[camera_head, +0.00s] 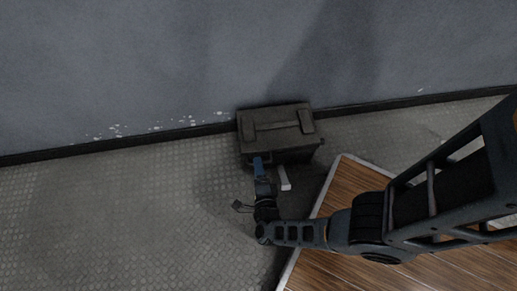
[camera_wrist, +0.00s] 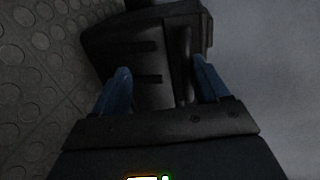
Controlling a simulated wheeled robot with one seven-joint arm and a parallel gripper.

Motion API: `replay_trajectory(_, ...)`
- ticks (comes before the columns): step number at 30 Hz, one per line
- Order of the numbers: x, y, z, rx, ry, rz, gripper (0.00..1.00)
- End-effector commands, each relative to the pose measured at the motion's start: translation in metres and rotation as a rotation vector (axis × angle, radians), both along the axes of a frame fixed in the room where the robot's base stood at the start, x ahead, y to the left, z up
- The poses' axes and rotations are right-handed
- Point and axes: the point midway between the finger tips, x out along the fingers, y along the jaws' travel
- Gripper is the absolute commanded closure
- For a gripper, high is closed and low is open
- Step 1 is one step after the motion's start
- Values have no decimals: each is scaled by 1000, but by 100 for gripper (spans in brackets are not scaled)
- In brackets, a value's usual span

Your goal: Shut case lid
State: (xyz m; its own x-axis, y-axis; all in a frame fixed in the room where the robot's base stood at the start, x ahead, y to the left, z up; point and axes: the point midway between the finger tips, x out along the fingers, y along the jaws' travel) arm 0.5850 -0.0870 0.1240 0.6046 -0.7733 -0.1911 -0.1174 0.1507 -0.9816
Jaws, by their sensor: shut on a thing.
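The dark case (camera_head: 283,155) stands on the floor against the wall. Its lid (camera_head: 278,126) lies over the top, with a long handle bar and straps on it. I cannot tell whether a gap is left under the lid's front edge. My gripper (camera_head: 258,162) is at the case's front left, its blue fingers reaching the front edge. In the wrist view the case (camera_wrist: 105,45) fills the top middle, and part of it lies between the two fingers of my gripper (camera_wrist: 162,85). The fingers are spread around that part; the exact contact is too dark to see.
A small pale object (camera_head: 284,178) is just right of my gripper, in front of the case. A wooden platform with a pale edge (camera_head: 345,185) lies at the lower right. The grey wall (camera_head: 120,70) rises behind. The textured floor (camera_head: 110,215) at left is clear.

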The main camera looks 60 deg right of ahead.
Motion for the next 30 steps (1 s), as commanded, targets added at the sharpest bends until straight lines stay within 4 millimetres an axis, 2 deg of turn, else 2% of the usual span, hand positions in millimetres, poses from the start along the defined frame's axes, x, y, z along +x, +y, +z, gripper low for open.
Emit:
replay_trajectory(1, -6, 0, -6, 10, 14, -5, 50)
replay_trajectory(7, -8, 2, -6, 11, 16, -4, 53)
replay_trajectory(11, -18, 14, -3, 11, 17, -2, 62)
replay_trajectory(21, -45, 54, 10, 6, 8, 2, 62)
replay_trajectory(30, -48, 61, 14, 2, 3, 0, 62)
